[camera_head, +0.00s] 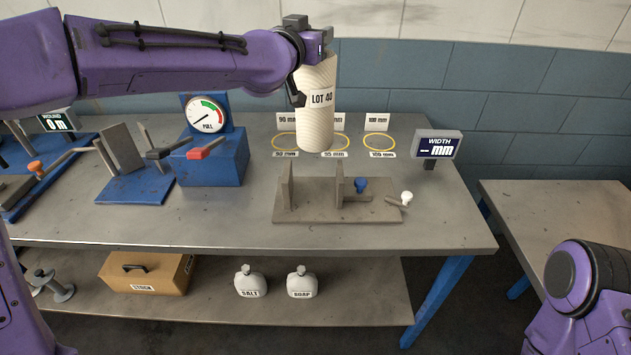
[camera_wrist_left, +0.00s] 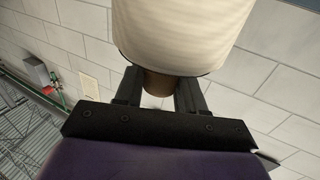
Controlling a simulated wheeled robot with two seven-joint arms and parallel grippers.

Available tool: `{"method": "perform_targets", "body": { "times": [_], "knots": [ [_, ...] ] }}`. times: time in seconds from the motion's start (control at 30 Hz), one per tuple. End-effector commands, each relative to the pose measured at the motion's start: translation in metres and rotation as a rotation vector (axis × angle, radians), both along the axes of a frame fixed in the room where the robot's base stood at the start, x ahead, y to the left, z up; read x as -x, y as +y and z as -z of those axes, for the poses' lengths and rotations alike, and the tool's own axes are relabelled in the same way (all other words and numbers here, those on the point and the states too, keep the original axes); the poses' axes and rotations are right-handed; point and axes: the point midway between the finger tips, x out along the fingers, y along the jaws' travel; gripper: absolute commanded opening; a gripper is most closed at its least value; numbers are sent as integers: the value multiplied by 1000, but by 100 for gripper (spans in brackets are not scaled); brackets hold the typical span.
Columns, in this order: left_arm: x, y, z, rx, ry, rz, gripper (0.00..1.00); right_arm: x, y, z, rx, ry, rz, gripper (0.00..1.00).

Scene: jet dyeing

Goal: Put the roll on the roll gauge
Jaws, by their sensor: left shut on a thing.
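The roll (camera_head: 317,110) is a cream, ridged cylinder labelled LOT 40, upright in the head view. My left gripper (camera_head: 305,60) is shut at its upper end. In the left wrist view the gripper (camera_wrist_left: 160,88) pinches the brown core (camera_wrist_left: 158,84) that sticks out of the roll (camera_wrist_left: 180,35). A grey fixture with two upright plates (camera_head: 335,212), a blue knob and a white knob sits in front of the roll, near the WIDTH display (camera_head: 437,146); it looks like the roll gauge. Whether the roll touches the table is unclear. My right gripper is out of view.
Yellow rings (camera_head: 379,142) with size labels lie behind the fixture; the roll partly hides the middle one. A blue PULL dial box (camera_head: 212,157) and a blue-based stand (camera_head: 136,184) are to the left. The bench's front right (camera_head: 440,225) is clear.

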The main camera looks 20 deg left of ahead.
Motion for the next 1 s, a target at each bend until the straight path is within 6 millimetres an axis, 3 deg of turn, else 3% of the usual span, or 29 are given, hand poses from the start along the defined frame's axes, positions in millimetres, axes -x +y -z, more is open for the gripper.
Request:
{"method": "perform_targets", "body": {
  "times": [0.17,0.53,1.0],
  "knots": [
    [2,8,19,3,2,-11,0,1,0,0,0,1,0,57],
    [4,11,117,3,2,-17,0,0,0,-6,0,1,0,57],
    [4,9,178,1,-4,-14,0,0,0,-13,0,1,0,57]
  ]
}}
